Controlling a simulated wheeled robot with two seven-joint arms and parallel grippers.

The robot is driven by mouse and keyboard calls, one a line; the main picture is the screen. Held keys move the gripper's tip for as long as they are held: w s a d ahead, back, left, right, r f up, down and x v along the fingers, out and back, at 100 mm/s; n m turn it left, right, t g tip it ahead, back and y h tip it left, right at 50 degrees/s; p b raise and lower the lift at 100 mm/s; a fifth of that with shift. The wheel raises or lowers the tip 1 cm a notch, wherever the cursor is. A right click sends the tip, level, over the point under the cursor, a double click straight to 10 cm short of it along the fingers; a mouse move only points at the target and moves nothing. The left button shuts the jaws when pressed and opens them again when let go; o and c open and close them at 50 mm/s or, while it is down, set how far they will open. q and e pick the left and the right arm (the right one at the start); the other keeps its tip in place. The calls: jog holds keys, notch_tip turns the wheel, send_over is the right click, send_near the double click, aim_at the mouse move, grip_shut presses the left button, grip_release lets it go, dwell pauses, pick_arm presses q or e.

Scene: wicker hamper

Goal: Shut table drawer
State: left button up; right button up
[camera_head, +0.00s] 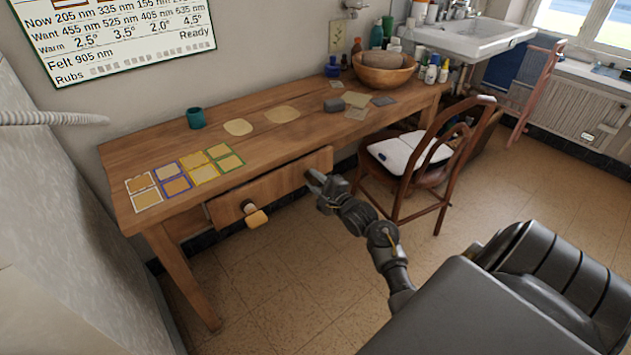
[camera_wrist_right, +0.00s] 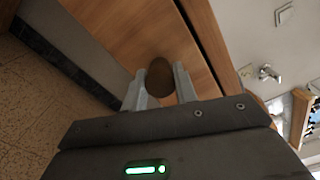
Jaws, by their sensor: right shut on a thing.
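The wooden table (camera_head: 290,130) stands against the wall, with its drawer (camera_head: 285,184) in the long front side. The drawer front seems to stand out slightly from the table edge; how far is hard to tell. A round knob with a yellowish piece (camera_head: 257,218) hanging at it shows on the left part of the drawer front. My right gripper (camera_head: 316,181) is at the right end of the drawer front. In the right wrist view, a dark brown oval knob (camera_wrist_right: 159,78) sits between the fingers of my right gripper (camera_wrist_right: 158,90), which is shut on it. My left gripper is out of view.
The floor (camera_head: 275,290) before the drawer is clear.

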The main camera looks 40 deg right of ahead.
aim_at(309, 176)
jog(key=shift+w, duration=1.9)
grip_shut()
jog(key=shift+w, duration=0.1)
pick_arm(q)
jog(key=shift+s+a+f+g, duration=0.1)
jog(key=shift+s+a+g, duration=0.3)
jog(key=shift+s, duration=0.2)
pick_arm(e)
jog(key=o, duration=1.1)
grip_release()
jog(key=shift+s+p, duration=0.3)
jog(key=shift+s, duration=0.15)
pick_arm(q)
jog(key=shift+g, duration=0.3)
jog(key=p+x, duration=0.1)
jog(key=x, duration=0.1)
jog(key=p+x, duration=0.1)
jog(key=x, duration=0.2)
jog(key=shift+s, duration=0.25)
pick_arm(e)
jog(key=s, duration=1)
jog(key=shift+a, duration=0.1)
